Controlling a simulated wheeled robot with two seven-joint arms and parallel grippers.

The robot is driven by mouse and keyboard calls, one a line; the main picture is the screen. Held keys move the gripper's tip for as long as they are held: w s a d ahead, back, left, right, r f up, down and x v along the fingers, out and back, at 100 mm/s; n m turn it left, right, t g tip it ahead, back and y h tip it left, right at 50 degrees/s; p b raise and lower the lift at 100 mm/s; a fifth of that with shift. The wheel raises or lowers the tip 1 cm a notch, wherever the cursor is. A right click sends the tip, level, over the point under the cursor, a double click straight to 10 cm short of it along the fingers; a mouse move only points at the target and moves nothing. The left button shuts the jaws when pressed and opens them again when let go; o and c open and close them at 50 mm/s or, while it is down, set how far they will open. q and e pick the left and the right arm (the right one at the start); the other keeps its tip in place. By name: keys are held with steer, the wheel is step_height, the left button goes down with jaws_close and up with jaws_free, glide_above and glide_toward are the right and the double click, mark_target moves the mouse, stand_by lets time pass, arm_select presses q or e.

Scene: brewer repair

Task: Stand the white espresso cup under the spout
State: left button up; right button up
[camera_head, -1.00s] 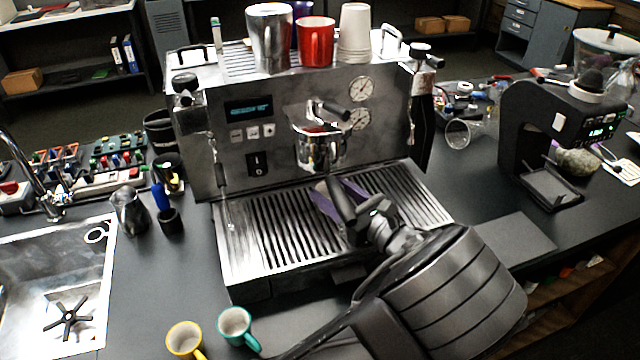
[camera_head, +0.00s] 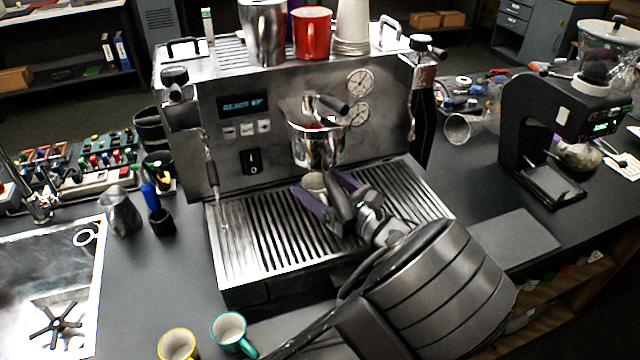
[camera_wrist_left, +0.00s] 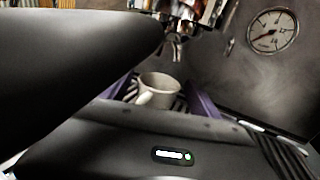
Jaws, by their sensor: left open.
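The white espresso cup (camera_head: 315,182) stands on the drip tray (camera_head: 255,240) of the espresso machine, below the portafilter and its spout (camera_head: 317,148). My left gripper (camera_head: 318,187) is open, its purple fingers apart on either side of the cup. In the left wrist view, the cup (camera_wrist_left: 158,88) looks upright, its handle toward the camera, between the purple fingers (camera_wrist_left: 204,110). The spout (camera_wrist_left: 176,46) shows above and slightly right of the cup there. The cup's base is hidden by my gripper. My right gripper is not in view.
A yellow cup (camera_head: 178,345) and a teal cup (camera_head: 231,332) stand in front of the machine. A steam wand (camera_head: 213,180) hangs at the left, beside a metal pitcher (camera_head: 121,212). A black grinder (camera_head: 545,140) stands right. Counter (camera_head: 480,200) is clear between machine and grinder.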

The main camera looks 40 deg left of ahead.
arm_select(q)
steer(key=b+v, duration=0.1)
steer(key=v, duration=1.1)
steer(key=shift+d+r, duration=0.1)
steer(key=shift+r, duration=0.1)
steer(key=shift+f, duration=0.1)
stand_by(0.5)
